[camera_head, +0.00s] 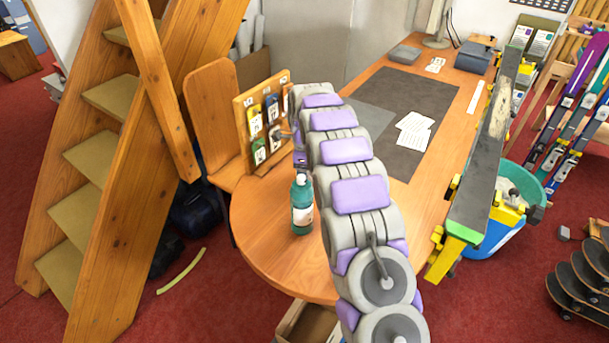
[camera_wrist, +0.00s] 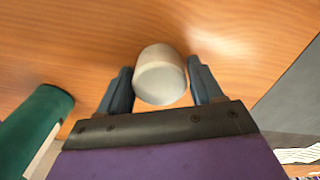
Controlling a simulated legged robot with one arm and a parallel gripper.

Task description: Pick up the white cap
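The white cap (camera_wrist: 160,78) is a short off-white cylinder in the wrist view, with the wooden table top (camera_wrist: 75,35) behind it. It sits between the two dark fingers of my gripper (camera_wrist: 161,82), very close to both. I cannot tell whether the fingers press on it, or whether it touches the table. In the head view my purple and grey arm reaches over the table (camera_head: 268,245); the cap is not visible there and the fingers cannot be made out.
A teal bottle (camera_head: 302,205) stands near the table's rounded end; it also shows in the wrist view (camera_wrist: 38,125), left of my gripper. A wooden card rack (camera_head: 244,105) stands behind it. A dark mat (camera_head: 415,100) lies to the right. A ski clamp (camera_head: 450,245) lines the right edge.

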